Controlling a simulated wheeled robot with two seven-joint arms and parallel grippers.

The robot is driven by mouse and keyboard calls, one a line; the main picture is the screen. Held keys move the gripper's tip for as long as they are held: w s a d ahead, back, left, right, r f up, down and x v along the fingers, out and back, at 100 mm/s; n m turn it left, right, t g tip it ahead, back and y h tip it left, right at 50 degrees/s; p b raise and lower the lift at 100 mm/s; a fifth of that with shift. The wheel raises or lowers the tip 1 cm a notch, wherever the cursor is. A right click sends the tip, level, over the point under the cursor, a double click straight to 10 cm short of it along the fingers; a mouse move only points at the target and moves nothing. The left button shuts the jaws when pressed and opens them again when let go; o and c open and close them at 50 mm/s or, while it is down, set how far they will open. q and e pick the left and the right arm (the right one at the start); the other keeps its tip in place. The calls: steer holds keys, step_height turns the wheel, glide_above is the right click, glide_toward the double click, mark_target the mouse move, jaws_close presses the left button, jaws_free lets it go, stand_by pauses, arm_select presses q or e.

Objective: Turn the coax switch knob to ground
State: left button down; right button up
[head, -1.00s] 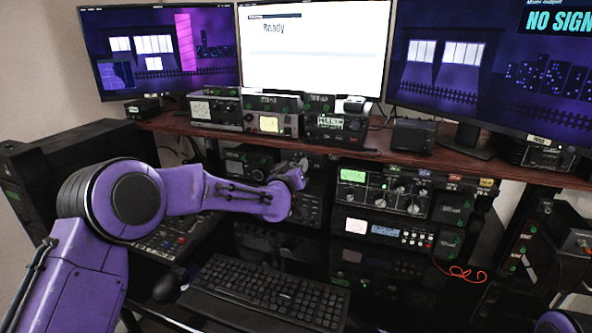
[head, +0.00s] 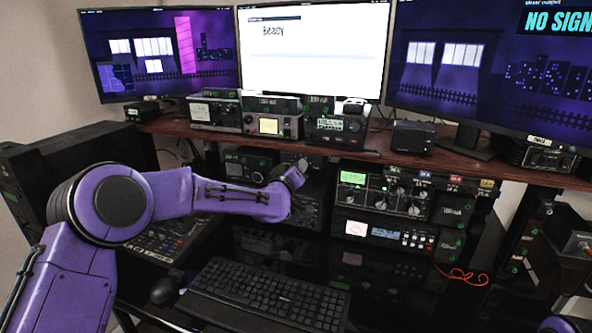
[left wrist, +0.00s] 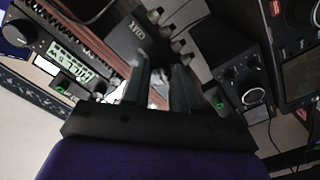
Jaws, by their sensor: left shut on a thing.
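My left gripper (head: 298,168) reaches under the wooden shelf, in front of the lower radio gear left of the tuner. In the left wrist view, its two dark fingers (left wrist: 160,88) are shut on a small pale knob (left wrist: 158,74). This looks like the coax switch knob, but most of it is hidden between the fingers. Its pointer and the position labels cannot be read. In the head view the knob is hidden behind my left wrist. My right gripper is not in view.
A tuner with several knobs (head: 384,192) sits right of my gripper. Radios (head: 270,120) line the wooden shelf (head: 480,164) above it. A keyboard (head: 265,295) lies below. A box with a round dial (left wrist: 242,80) is close to the fingers in the left wrist view.

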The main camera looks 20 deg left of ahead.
arm_select(q)
steer(key=c, duration=0.9)
jaws_free()
steer(key=shift+s, duration=0.1)
steer(key=s+b, duration=0.1)
steer(key=s, duration=0.4)
steer(key=s+b, duration=0.1)
steer(key=s, duration=0.4)
steer(key=shift+s+a, duration=0.2)
steer(key=shift+s, duration=0.05)
steer(key=shift+r, duration=0.1)
